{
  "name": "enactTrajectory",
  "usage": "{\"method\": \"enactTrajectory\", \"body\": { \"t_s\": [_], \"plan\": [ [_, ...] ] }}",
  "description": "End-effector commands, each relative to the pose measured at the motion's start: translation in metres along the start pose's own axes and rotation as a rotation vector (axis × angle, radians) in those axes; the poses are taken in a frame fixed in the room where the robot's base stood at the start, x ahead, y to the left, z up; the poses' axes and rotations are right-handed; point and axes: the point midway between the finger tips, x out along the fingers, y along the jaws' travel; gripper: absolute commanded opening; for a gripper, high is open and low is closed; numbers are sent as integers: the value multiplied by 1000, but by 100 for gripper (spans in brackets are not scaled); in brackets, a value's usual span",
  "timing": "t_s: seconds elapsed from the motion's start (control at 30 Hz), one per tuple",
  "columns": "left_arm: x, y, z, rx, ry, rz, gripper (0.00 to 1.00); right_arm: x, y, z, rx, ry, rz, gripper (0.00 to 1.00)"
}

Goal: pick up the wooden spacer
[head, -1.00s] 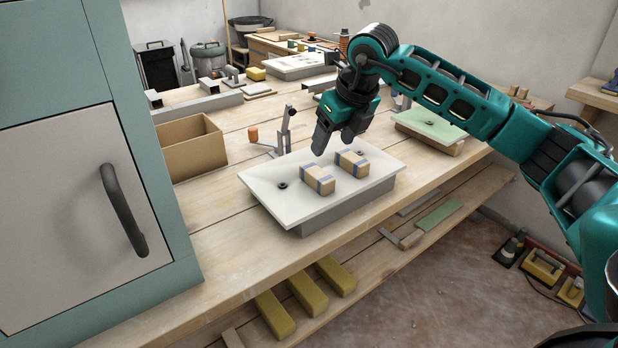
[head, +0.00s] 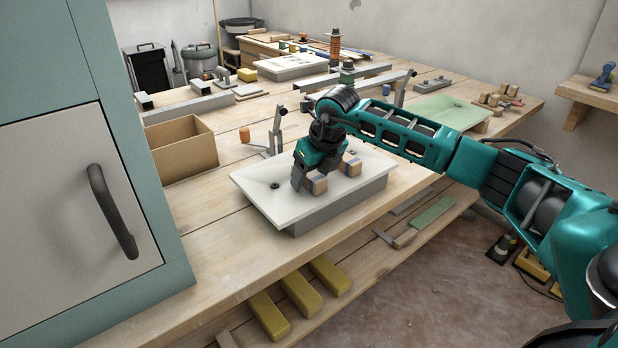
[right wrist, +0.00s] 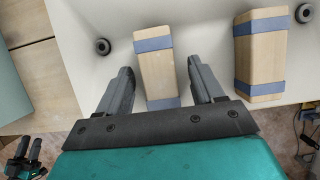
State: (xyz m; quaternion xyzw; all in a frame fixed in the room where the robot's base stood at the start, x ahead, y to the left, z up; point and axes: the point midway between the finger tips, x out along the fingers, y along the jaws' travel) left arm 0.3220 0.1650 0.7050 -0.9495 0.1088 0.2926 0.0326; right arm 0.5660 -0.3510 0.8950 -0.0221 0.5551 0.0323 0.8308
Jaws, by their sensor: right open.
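One wooden spacer (head: 318,186), a pale block with blue-grey bands, lies on the white sink-like panel (head: 270,207). In the head view my right gripper (head: 309,182) is over it and hides most of it. In the right wrist view the open fingers stand on either side of this spacer (right wrist: 157,68), with a gap to each side. A second wooden spacer (head: 351,167) lies to its right, outside the fingers; it also shows in the right wrist view (right wrist: 261,52). My left gripper (right wrist: 24,150) shows small at the lower left of the right wrist view.
A teal cabinet (head: 85,190) stands at the left. Yellow blocks (head: 300,293) lie on the lower shelf. The bench (head: 215,245) in front of the panel is clear.

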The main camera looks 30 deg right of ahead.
Motion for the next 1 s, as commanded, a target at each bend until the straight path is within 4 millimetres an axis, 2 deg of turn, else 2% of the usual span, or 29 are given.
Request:
{"method": "enactTrajectory", "body": {
  "t_s": [0.1,0.67,1.0],
  "plan": [
    [0,0,-1,0,1,0,43,0,0,0,0,0,0,66],
    [0,0,0,3,0,0,43,-1,0,0,0,0,1,12],
    [0,0,-1,3,0,0,43,-4,0,2,0,-2,1,11]
  ]
}}
